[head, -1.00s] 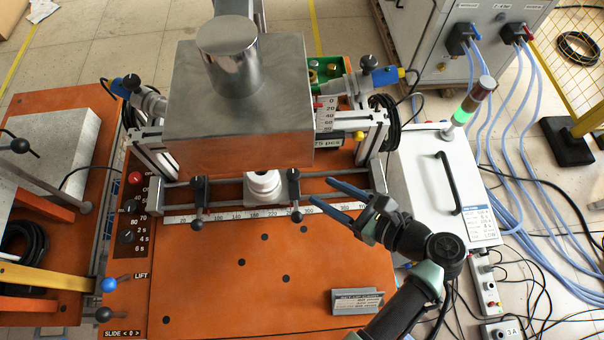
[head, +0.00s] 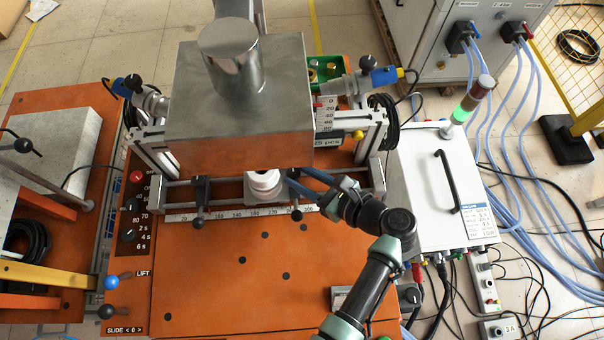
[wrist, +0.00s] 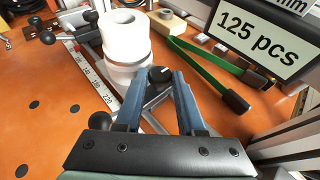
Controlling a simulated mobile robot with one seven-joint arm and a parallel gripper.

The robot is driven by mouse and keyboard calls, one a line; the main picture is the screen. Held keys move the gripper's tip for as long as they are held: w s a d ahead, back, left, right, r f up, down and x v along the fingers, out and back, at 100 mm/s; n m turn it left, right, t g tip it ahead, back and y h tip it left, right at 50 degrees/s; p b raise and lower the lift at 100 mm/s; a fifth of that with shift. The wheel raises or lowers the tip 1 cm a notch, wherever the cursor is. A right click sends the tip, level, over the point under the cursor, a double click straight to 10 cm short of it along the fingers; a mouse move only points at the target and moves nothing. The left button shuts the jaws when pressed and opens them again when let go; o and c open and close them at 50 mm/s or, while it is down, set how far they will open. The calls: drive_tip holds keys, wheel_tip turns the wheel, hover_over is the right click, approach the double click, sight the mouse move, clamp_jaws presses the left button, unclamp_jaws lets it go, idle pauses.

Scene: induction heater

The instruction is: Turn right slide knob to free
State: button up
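The right slide knob is a black clamp handle on the slide rail. In the wrist view its round top (wrist: 159,75) lies between my two blue fingers, and a black ball (wrist: 101,121) shows left of the left finger's base. In the head view only its lower ball end (head: 296,214) shows clearly; my fingers hide its upper part. My gripper (head: 290,179) reaches in from the right, and also fills the lower wrist view (wrist: 157,78). The fingers stand apart, one on each side of the knob top; whether they touch it I cannot tell.
The left slide knob (head: 199,205) stands on the same rail. A white cylinder (head: 263,185) sits just left of my gripper, below the large metal block (head: 240,100). Green-and-black pliers (wrist: 215,65) lie behind my fingers. The orange table front is mostly clear.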

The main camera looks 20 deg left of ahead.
clamp_jaws()
drive_tip(key=shift+w+d+f+n+g+y+b, duration=0.1)
drive_tip(key=shift+w+n+g+y+b, duration=0.15)
drive_tip(key=shift+n+g+b, duration=0.45)
drive_tip(key=shift+w+n+g+y+b, duration=0.15)
drive_tip(key=shift+n+g+y+b, duration=0.2)
drive_tip(key=shift+n+g, duration=0.65)
drive_tip(key=shift+w+n+g+b, duration=0.2)
drive_tip(key=shift+n+g+b, duration=1.05)
drive_tip(key=shift+g, duration=0.65)
drive_tip(key=o, duration=0.6)
unclamp_jaws()
